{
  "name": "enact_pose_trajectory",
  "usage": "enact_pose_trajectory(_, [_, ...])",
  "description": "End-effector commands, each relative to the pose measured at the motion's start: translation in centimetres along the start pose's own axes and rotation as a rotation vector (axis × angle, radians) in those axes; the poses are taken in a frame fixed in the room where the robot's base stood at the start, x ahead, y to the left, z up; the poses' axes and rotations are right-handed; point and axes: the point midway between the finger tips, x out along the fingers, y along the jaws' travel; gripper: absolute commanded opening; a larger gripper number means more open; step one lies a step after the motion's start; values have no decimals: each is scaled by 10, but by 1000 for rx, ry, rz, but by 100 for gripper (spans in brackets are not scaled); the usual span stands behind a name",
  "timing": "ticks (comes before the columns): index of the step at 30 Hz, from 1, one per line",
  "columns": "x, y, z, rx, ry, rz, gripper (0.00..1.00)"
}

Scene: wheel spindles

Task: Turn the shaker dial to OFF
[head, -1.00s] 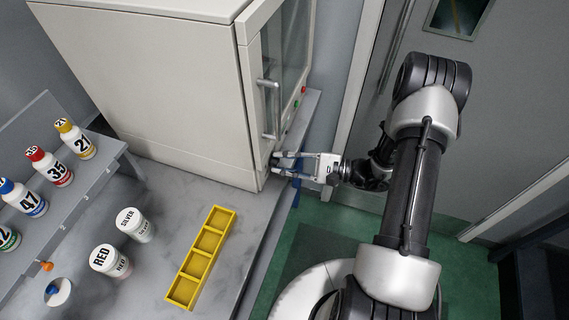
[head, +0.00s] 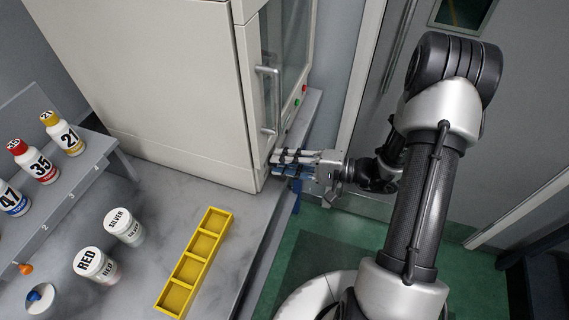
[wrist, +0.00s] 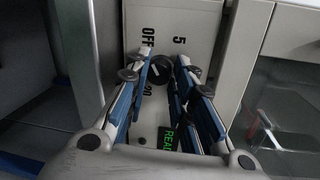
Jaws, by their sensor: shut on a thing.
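The dial, a round black knob (wrist: 160,70), shows in the wrist view on a pale panel. The label "OFF" (wrist: 148,36) is above and left of it, "5" (wrist: 179,41) above and right, and a partly hidden "20" (wrist: 151,88) below. My gripper (wrist: 163,63) has its blue-padded fingers on both sides of the dial and is shut on it. I cannot read where the dial points. In the head view my gripper (head: 274,161) is at the lower front of the large pale cabinet (head: 165,85); the dial is hidden there.
A green-lit display (wrist: 168,139) shows below the dial. The cabinet's door handle (head: 267,100) is just above my gripper. A yellow tray (head: 196,262), two jars (head: 97,264) and a bottle rack (head: 75,200) stand on the bench to the left.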

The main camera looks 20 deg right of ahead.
Motion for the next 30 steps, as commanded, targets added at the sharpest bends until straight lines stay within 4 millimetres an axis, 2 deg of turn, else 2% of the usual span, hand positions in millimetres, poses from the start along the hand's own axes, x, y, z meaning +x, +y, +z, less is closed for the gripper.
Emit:
enact_pose_trajectory(16, [0,-2,0,-28,3,-2,0])
enact_pose_trajectory(17, [0,-2,0,-28,3,-2,24])
enact_pose_trajectory(26, [0,-1,0,-25,3,0,44])
enact_pose_trajectory(30, [0,0,0,-25,3,1,44])
